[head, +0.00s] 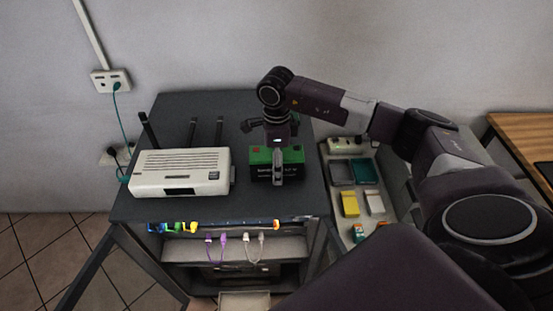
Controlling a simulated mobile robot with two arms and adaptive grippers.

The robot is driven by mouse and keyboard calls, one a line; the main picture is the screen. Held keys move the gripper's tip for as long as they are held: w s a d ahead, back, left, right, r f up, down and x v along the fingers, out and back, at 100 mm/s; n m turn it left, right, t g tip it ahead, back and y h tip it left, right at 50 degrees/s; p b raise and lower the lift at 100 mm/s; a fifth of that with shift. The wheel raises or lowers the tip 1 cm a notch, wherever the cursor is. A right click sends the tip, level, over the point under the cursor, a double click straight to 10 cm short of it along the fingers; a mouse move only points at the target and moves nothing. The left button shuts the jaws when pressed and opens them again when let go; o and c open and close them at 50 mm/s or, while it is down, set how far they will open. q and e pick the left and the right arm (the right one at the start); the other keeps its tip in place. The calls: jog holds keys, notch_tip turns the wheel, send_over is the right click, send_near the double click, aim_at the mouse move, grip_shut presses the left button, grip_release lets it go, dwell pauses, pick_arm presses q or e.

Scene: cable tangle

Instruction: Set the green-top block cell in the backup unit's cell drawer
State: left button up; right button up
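The green-top block cell (294,170), black with a green top and a reddish mark at its top left, is at the right of the dark cabinet top. My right gripper (278,166) points down over it. One grey finger lies in front of the block's front face; the other finger is hidden, so I cannot tell whether it grips. I cannot tell whether the block rests on the top or hangs just above it. A dark unit (230,277) sits in the lower shelf, with a pale drawer-like piece (245,300) jutting out below, cut by the frame edge. My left gripper is out of view.
A white router (180,172) with black antennas stands left of the block. Coloured plugs and purple and white cables (223,240) hang at the shelf front. Right of the cabinet, a pale surface holds grey and green trays (341,172), a yellow block (350,204) and small items.

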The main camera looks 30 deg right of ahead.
jog(key=shift+f, duration=0.1)
jog(key=shift+c, duration=0.6)
grip_shut()
jog(key=shift+w, duration=0.25)
